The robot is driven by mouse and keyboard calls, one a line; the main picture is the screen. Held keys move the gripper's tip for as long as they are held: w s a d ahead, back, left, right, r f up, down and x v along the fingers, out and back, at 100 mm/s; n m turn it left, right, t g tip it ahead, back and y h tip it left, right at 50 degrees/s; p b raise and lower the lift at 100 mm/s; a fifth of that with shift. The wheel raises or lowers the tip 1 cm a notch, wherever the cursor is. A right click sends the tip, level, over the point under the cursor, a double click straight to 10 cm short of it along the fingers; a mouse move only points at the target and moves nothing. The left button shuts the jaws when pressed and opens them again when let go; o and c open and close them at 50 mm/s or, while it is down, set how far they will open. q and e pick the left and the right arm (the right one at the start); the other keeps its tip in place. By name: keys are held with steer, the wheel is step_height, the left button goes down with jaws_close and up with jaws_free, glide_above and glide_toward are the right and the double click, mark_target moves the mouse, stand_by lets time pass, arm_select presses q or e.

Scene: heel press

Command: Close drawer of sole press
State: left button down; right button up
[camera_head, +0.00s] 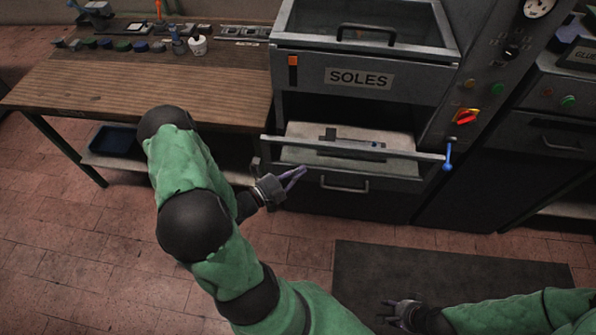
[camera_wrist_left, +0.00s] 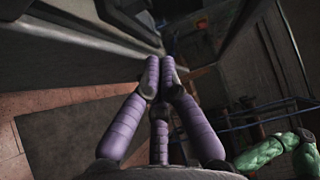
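The sole press (camera_head: 436,90), labelled SOLES, stands at the back centre. Its drawer (camera_head: 400,166) is pulled out below the dark opening, with a pale plate and dark flat pieces on it. A blue-handled lever (camera_head: 448,156) is at the right end of the drawer's front bar. My left gripper (camera_head: 300,173) is in front of the press, near the lower left of the drawer front; I cannot tell whether it touches. In the left wrist view its purple fingers (camera_wrist_left: 160,72) come together with nothing between them. My right gripper (camera_head: 386,309) is empty, low over the dark mat, fingers apart.
A wooden workbench (camera_head: 140,85) with small tools stands left of the press. A dark mat (camera_head: 440,270) lies on the brick floor in front. Another machine (camera_head: 555,110) with a drawer handle stands on the right. A closed lower panel with a handle (camera_head: 345,185) is under the drawer.

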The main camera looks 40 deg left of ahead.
arm_select(q)
steer(key=w+a+p, duration=0.1)
steer(key=w+a, duration=0.2)
steer(key=w, duration=0.2)
steer(key=w+a+p, duration=0.1)
steer(key=w+a, duration=0.1)
steer(key=w, duration=0.1)
steer(key=shift+w+a+r+p, duration=0.15)
steer(key=shift+a+p, duration=0.15)
steer(key=shift+p, duration=0.05)
steer(key=w+a, duration=0.2)
steer(key=w, duration=0.1)
steer(key=w+a, duration=0.4)
steer(key=w, duration=0.1)
steer(key=shift+w, duration=0.35)
steer(key=shift+a, duration=0.1)
